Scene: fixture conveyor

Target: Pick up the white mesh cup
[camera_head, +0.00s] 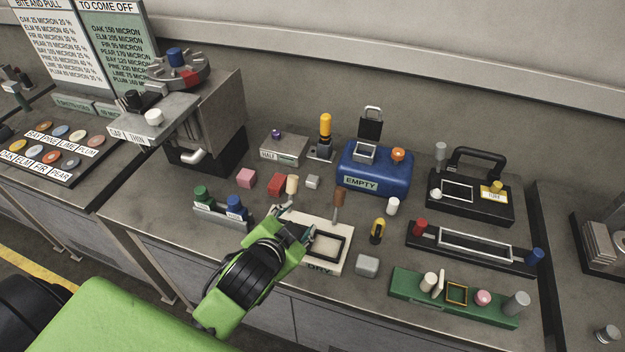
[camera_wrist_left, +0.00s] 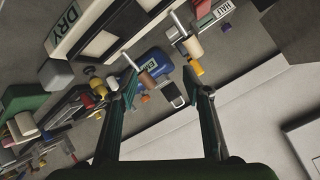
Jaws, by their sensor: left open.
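No mesh pattern is clear at this size, so I cannot tell which small white piece is the white mesh cup. A small white cylinder (camera_head: 392,206) stands on the bench right of the DRY board (camera_head: 338,258). A cream cylinder (camera_head: 429,282) and a thin upright white piece (camera_head: 439,284) stand on the green tray (camera_head: 405,285). My left gripper (camera_head: 296,222) is open and empty at the left edge of the DRY board, apart from these pieces. In the left wrist view its fingers (camera_wrist_left: 161,78) are spread. My right gripper is not in view.
A brown handle (camera_head: 339,197) and a tan handle (camera_head: 292,184) stand upright near my left gripper. A blue EMPTY box (camera_head: 375,180), a black case (camera_head: 470,205) and a black rack (camera_head: 470,262) stand further right. A grey block (camera_head: 367,266) lies near the front.

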